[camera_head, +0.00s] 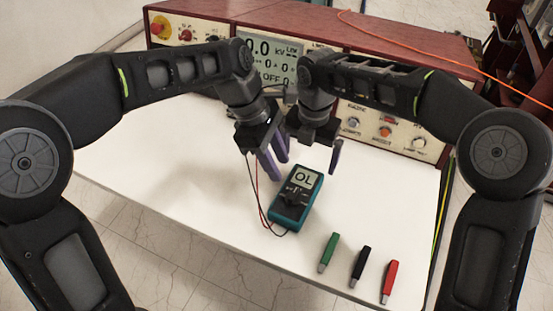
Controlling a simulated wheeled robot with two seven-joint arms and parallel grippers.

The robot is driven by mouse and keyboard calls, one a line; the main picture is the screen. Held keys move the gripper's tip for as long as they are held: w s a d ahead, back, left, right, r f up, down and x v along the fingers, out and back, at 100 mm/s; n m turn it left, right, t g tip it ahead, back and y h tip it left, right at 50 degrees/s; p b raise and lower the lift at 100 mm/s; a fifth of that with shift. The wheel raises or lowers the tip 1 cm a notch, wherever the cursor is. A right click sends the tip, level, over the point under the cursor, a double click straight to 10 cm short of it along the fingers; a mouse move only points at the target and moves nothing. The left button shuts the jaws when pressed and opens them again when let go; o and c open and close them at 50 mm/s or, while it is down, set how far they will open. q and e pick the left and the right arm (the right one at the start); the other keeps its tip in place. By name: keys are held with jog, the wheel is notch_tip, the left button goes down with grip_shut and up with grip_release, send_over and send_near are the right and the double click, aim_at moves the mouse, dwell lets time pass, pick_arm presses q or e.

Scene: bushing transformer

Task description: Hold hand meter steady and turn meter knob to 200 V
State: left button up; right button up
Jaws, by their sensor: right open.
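The teal hand meter (296,201) lies face up on the white table, its screen reading "OL". Its dark knob (291,198) is below the screen, and its pointer setting is too small to read. My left gripper (273,165) hangs above and left of the meter, purple fingers pointing down. Its fingers overlap in this view, so its opening is unclear. My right gripper (311,161) is open above the meter's upper right, with one purple finger clearly showing on its right side. Both grippers appear apart from the meter.
A red-cased test console (385,45) with a display and knobs stands at the table's back. Green (329,252), black (360,263) and red (389,281) plugs lie at the front right. Thin leads run beside the meter's left side. The left of the white table (160,160) is clear.

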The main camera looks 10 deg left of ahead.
aim_at(307, 174)
jog(key=shift+f, duration=0.1)
jog(key=shift+f, duration=3.8)
jog(key=shift+c, duration=0.2)
